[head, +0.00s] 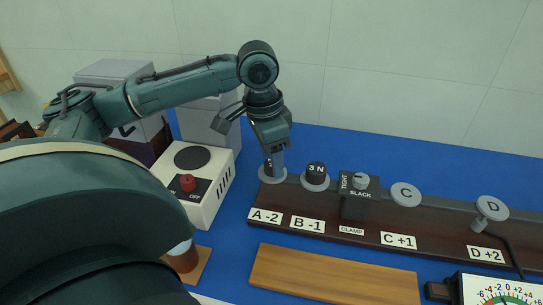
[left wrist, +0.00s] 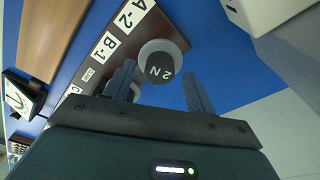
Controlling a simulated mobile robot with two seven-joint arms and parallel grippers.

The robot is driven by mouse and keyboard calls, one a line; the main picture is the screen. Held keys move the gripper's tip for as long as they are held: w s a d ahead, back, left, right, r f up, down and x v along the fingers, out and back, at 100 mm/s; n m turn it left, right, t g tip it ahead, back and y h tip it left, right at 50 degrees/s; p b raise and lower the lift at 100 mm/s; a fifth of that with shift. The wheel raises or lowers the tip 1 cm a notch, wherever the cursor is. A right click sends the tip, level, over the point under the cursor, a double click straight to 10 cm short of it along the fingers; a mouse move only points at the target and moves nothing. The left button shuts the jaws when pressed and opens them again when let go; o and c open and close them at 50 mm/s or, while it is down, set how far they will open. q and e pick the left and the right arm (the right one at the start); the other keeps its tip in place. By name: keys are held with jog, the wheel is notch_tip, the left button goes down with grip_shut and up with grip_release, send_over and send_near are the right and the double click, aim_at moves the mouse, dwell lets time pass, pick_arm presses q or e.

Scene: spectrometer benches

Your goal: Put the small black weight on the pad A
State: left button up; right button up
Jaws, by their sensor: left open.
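A small dark weight marked 2 N (left wrist: 158,67) sits on the round grey pad A (left wrist: 176,48) in the left wrist view, beside the A -2 label. My left gripper (head: 273,162) is open above pad A (head: 267,179) in the head view, pointing down. In the left wrist view its fingertips (left wrist: 158,78) are spread either side of the weight, with the jaws not closed on it. Another black weight, marked 3 N (head: 316,169), stands on pad B (head: 314,185). My right gripper is not in view.
The dark wooden beam (head: 375,225) carries a TIGHT/SLACK clamp (head: 358,190), pad C (head: 405,194) and pad D (head: 492,208). A white box with a red knob (head: 205,190) stands left of pad A. A plank (head: 330,277) lies in front. A dial (head: 505,290) is at lower right.

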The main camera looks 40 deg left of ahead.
aim_at(265, 165)
pick_arm(q)
notch_tip(265, 165, up, 12)
jog(key=s+p, duration=0.1)
jog(key=p, duration=0.1)
jog(key=shift+a+f, duration=0.2)
jog(key=shift+a, duration=0.1)
jog(key=shift+s, duration=0.1)
jog(key=shift+d, duration=0.1)
